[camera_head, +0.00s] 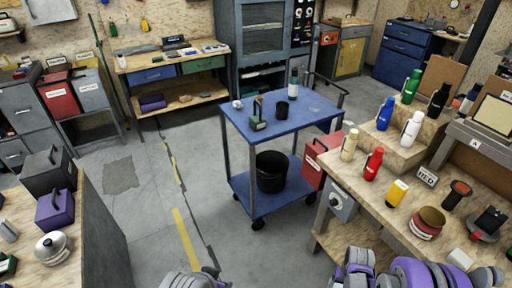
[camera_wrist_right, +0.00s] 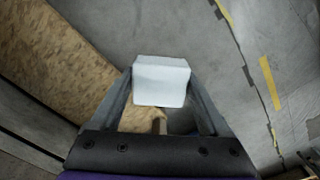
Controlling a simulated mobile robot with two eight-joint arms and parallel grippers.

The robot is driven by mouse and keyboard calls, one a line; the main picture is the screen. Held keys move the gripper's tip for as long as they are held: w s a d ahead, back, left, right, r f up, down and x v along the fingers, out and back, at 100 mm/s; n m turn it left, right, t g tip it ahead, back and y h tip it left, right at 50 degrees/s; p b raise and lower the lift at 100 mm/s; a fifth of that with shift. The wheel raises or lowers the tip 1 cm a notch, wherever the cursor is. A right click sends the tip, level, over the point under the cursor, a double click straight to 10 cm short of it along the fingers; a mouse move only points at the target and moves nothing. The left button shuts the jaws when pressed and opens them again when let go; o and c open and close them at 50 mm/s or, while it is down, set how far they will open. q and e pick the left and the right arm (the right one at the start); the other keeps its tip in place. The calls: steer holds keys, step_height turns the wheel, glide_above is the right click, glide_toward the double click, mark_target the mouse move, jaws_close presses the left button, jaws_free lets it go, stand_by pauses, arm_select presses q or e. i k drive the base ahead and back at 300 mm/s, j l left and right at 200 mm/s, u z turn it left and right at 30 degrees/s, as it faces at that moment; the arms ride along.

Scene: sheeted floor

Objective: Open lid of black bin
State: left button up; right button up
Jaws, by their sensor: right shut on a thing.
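A black bucket-like bin (camera_head: 272,172) stands upright on the lower shelf of the blue cart (camera_head: 238,122). Its top looks dark, and I cannot tell whether a lid is on it. A dark lidded box (camera_head: 48,172) with a handle sits on the left bench, its top apparently closed. In the right wrist view my right gripper (camera_wrist_right: 160,88) is shut on a white block (camera_wrist_right: 162,82), held above the floor beside a wooden surface. Its fingertips do not show clearly in the head view. Part of my left arm shows at the bottom edge; its gripper is out of view.
Several bottles, a yellow item (camera_head: 397,192) and a brown round container (camera_head: 428,222) crowd the right bench. A red box (camera_head: 318,160) stands between cart and bench. A purple box (camera_head: 55,209) sits on the left bench. The floor left of the cart is clear.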

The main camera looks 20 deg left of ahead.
mark_target(36, 164)
steer(key=i+j+u, duration=0.1)
steer(key=i+u, duration=0.3)
steer(key=i+j+u, duration=0.1)
steer(key=u, duration=0.3)
steer(key=i+l+u, duration=0.1)
steer(key=i+u, duration=1.25)
steer(key=u, duration=0.15)
steer(key=i+l+u, duration=0.25)
steer(key=i+u, duration=0.25)
steer(key=i+l+u, duration=0.45)
steer(key=k+j, duration=0.05)
